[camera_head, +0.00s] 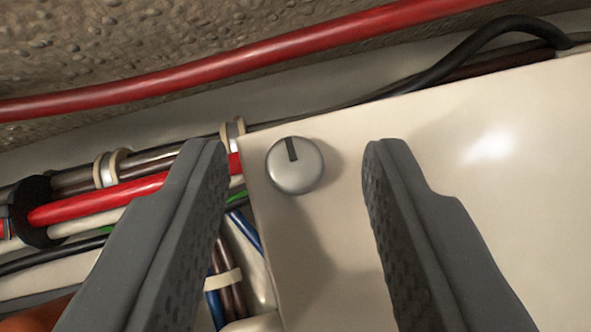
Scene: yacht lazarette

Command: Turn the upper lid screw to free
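The lid screw (295,167) is a round silver-grey knob with a dark slot mark from its middle to its upper edge, pointing nearly straight up. It sits near the upper left corner of a cream-white lid (480,205). My gripper (296,160) is open, with one dark grey finger to the left of the screw and one to the right. How far the fingertips are from the lid is hard to tell. No other lid screw shows.
Red, black, green, white and blue cables run to the left of the lid, held by pale clips (108,168). A thick red cable (270,52) crosses above, under a rough stony surface (150,45). A black cable (455,50) bends along the lid's top edge.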

